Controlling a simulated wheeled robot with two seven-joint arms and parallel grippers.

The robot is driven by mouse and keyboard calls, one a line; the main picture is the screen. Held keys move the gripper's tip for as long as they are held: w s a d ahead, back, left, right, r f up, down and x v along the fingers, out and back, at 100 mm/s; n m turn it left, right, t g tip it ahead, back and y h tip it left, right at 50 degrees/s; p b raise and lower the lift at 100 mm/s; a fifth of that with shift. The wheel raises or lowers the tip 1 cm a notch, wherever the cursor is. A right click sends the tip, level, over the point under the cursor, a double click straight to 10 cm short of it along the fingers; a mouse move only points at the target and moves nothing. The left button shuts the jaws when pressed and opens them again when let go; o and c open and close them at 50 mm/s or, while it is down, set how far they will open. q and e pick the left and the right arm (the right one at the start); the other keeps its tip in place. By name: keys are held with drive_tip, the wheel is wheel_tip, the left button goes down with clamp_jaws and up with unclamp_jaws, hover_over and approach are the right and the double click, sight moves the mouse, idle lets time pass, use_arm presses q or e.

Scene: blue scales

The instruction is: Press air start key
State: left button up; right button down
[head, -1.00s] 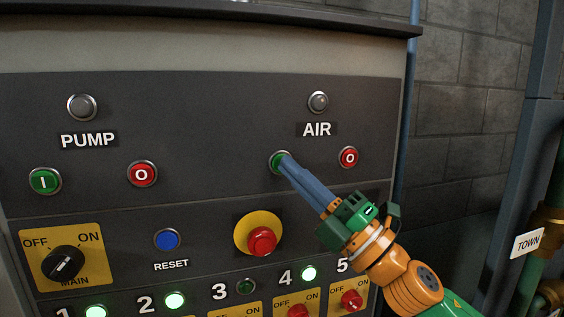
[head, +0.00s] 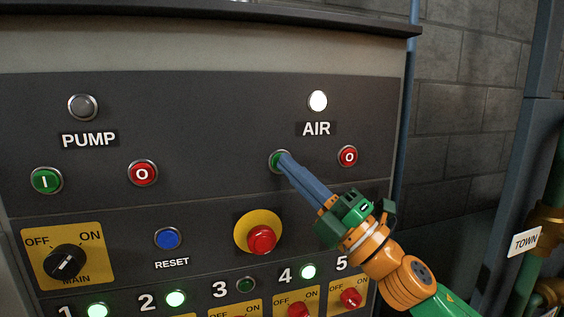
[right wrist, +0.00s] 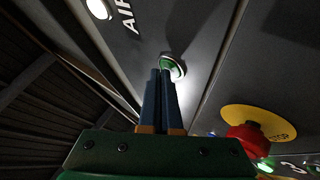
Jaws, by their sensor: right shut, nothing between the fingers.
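The control panel (head: 220,110) fills most of the head view. The green air start key (head: 275,160) sits below the AIR label, left of the red air stop key (head: 347,156). My right gripper (head: 284,161) is shut and empty, its blue fingertips at the green key and covering part of it. In the right wrist view the fingertips (right wrist: 160,72) overlap the lower left of the green key (right wrist: 174,66). The AIR lamp (head: 317,101) above the label is lit white. My left gripper is not in view.
The unlit PUMP lamp (head: 82,107), green pump key (head: 46,180) and red pump key (head: 142,173) are at left. Below are the MAIN switch (head: 65,261), blue RESET button (head: 168,238) and red emergency button (head: 261,239) on yellow. Pipes stand at right.

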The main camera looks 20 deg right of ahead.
idle(0.3)
drive_tip(key=shift+s, duration=0.7)
drive_tip(key=shift+s+d+b, duration=0.1)
drive_tip(key=shift+s+b, duration=0.75)
drive_tip(key=shift+s, duration=1.65)
